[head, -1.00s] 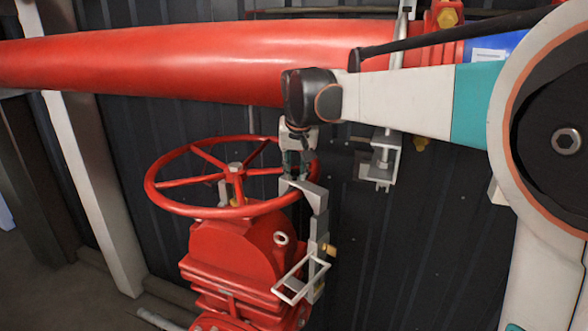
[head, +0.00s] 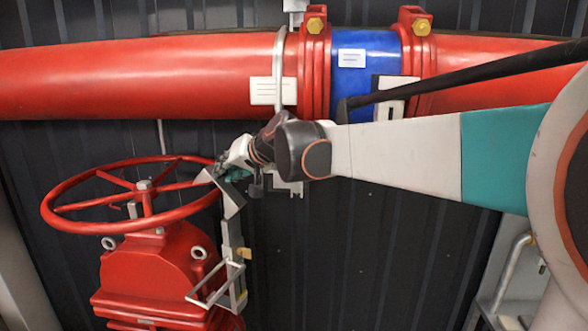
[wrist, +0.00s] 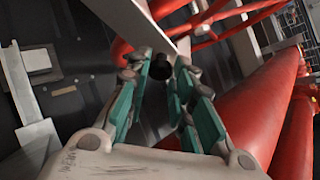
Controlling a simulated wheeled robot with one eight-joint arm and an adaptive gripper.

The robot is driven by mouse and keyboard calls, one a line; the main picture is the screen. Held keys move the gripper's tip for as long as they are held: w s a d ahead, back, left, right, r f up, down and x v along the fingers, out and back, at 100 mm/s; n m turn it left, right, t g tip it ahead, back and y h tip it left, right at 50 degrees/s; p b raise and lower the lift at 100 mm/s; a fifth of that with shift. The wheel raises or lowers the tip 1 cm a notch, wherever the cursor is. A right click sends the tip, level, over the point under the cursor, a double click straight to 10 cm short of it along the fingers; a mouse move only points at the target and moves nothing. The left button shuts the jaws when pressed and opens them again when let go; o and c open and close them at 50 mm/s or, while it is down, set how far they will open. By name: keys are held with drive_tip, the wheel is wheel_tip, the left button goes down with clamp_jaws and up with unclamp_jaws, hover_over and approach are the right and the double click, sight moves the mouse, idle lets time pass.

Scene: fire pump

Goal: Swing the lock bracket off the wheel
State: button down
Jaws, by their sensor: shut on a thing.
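The red handwheel (head: 68,208) sits on the red valve body (head: 160,265) at the left of the head view. The grey lock bracket (head: 232,228) stands upright at the wheel's right side. Its angled top end is at the wheel's right rim and overlaps it slightly in the picture; I cannot tell whether they touch. My gripper (head: 228,174) is shut on the bracket's top end, coming from the right. In the wrist view, the teal fingers of my gripper (wrist: 160,82) flank the bracket's grey plate (wrist: 135,22). The exact contact is partly hidden by the fingers.
A thick red pipe (head: 130,80) with a blue section (head: 350,62) runs across above my gripper. A dark corrugated wall (head: 330,260) stands behind. A metal wire frame (head: 208,284) juts from the lower bracket. The area right of the bracket looks open.

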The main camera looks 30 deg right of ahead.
drive_tip(key=shift+s+d+f, duration=0.1)
drive_tip(key=shift+s+d, duration=0.15)
drive_tip(key=shift+s, duration=0.3)
drive_tip(key=c, duration=1.4)
unclamp_jaws()
drive_tip(key=shift+d, duration=0.1)
drive_tip(key=shift+o, duration=0.2)
wheel_tip(320, 180, up, 10)
